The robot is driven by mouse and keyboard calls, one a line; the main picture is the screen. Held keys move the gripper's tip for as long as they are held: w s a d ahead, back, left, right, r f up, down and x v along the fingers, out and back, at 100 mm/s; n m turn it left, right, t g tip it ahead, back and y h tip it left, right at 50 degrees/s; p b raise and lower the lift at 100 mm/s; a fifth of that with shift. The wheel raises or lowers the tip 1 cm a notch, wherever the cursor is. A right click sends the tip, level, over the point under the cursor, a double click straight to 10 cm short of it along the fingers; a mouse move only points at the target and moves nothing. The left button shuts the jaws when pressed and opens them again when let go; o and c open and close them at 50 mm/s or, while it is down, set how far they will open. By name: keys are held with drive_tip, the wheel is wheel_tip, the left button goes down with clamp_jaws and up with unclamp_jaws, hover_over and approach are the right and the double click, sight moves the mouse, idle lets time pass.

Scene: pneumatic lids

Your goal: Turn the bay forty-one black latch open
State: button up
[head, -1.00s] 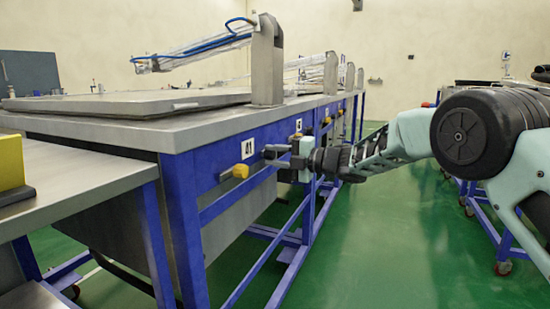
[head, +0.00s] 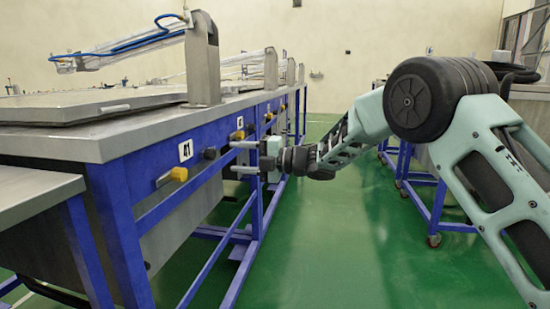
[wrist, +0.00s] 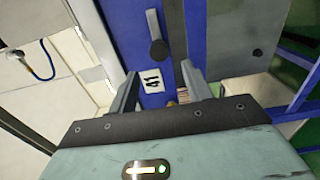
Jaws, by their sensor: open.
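The bay 41 black latch (head: 210,153) is on the blue front rail, just right of the white 41 label (head: 185,150). In the wrist view the latch's dark round hub (wrist: 159,52) is beyond the fingertips, close to the 41 label (wrist: 152,82). Its lever extends up the picture, away from the label. My gripper (head: 230,157) is open, with one finger above the other in the head view, just right of the latch. In the wrist view my gripper (wrist: 160,70) has nothing between its fingers.
A yellow latch (head: 172,176) is below the 41 label, and another yellow latch (head: 237,135) is farther along the rail. The grey bench top (head: 85,135) overhangs the rail. The green aisle floor (head: 330,250) is clear.

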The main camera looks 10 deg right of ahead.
drive_tip(key=p+v, duration=0.1)
drive_tip(key=v, duration=0.9)
drive_tip(key=shift+d, duration=0.2)
drive_tip(key=s+a+f+m+t+h, duration=0.2)
drive_tip(key=s+a+m+t+h, duration=0.2)
drive_tip(key=s+m+h, duration=0.8)
drive_tip(key=s+d+f+m+g+h, duration=0.1)
drive_tip(key=s+d+f+m+g, duration=0.2)
drive_tip(key=s, duration=0.7)
drive_tip(key=s+d+f+m+g+h, duration=0.25)
drive_tip(key=s+m+g, duration=0.2)
drive_tip(key=s, duration=0.65)
drive_tip(key=s+d+f+m+g+h, duration=0.1)
drive_tip(key=s+f+m+g, duration=0.3)
drive_tip(key=s, duration=0.6)
wheel_tip(320, 180, up, 31)
drive_tip(key=m+t+p, duration=0.1)
drive_tip(key=p, duration=2.9)
drive_tip(key=shift+s+d+f, duration=0.15)
drive_tip(key=shift+s+d, duration=0.1)
drive_tip(key=shift+s, duration=0.2)
